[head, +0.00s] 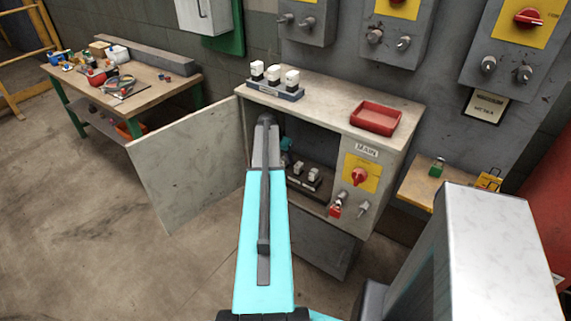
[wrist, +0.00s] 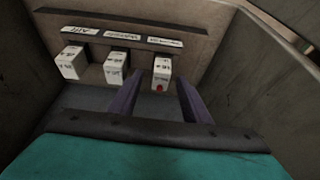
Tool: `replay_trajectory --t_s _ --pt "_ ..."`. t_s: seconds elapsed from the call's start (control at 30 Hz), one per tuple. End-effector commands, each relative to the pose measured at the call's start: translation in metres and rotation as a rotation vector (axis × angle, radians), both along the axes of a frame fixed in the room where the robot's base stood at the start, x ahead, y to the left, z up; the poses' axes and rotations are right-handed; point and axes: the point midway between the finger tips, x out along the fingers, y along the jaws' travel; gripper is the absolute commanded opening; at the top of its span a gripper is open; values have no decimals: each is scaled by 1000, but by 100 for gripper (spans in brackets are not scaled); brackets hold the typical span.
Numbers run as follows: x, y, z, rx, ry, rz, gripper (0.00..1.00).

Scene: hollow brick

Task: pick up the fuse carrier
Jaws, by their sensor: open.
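Three white fuse carriers stand in a row inside the cabinet in the wrist view: a left one (wrist: 72,62), a middle one (wrist: 115,67) and a right one (wrist: 162,72) with a red spot low on its face. My gripper (wrist: 160,80) is open, its two dark fingers pointing at the right carrier, one toward each side of it. I cannot tell whether they touch it. In the head view my arm reaches into the open cabinet (head: 325,130) and hides part of the inside; some carriers (head: 313,174) show there.
The cabinet door (head: 190,160) stands open to the left. Cabinet walls (wrist: 245,75) are close on the right in the wrist view. On the cabinet top are a rack (head: 275,91) of three white carriers and a red tray (head: 375,118). A red padlock (head: 336,210) hangs on the front.

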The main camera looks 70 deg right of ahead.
Motion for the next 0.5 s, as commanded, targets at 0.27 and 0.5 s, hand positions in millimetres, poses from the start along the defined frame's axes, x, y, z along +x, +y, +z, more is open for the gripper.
replay_trajectory --t_s 0.27,0.5 --pt "-3 -11 -26 0 0 0 44" --pt "-4 -12 -30 -1 0 0 44"
